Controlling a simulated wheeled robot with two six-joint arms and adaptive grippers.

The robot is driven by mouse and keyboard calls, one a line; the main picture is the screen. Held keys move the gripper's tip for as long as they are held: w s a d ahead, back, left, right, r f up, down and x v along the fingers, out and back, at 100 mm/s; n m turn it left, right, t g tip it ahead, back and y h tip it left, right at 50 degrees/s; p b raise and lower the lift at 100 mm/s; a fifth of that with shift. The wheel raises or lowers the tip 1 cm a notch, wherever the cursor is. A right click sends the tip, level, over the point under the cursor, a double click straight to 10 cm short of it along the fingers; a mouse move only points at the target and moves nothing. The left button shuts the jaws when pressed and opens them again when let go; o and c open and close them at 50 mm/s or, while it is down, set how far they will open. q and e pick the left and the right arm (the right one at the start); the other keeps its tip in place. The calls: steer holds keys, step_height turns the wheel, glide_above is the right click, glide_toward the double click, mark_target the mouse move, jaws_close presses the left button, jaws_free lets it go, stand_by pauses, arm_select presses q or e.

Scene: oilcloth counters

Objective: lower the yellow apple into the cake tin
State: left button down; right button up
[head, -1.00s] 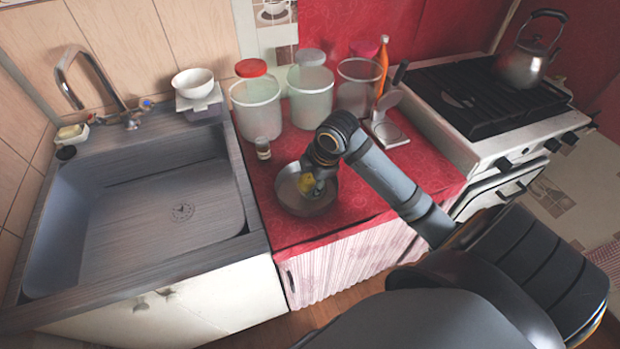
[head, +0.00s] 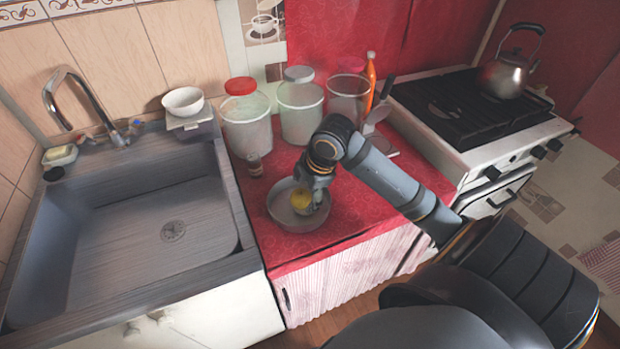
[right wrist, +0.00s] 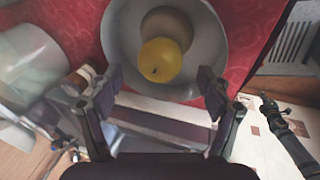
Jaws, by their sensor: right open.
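The yellow apple (head: 300,202) lies inside the grey round cake tin (head: 283,222) on the red counter. In the right wrist view the apple (right wrist: 166,60) is inside the tin's wall (right wrist: 214,45), near the side closest to my fingers. My right gripper (head: 318,186) is over the right part of the tin. In the right wrist view its fingers (right wrist: 160,86) are spread wide, with the apple beyond their tips and nothing gripped. A dull tan round shape (right wrist: 165,20) shows behind the apple; I cannot tell whether it is a reflection. My left gripper is not in view.
A small dark jar (head: 254,165) stands just behind the tin. Tall clear canisters (head: 247,125) line the back of the counter (head: 240,192). The sink (head: 150,225) is at the left, the stove (head: 470,120) at the right. The counter's front edge is close to the tin.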

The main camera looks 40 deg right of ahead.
steer(key=v, duration=0.8)
steer(key=shift+r, duration=0.4)
steer(key=shift+s+d, duration=0.1)
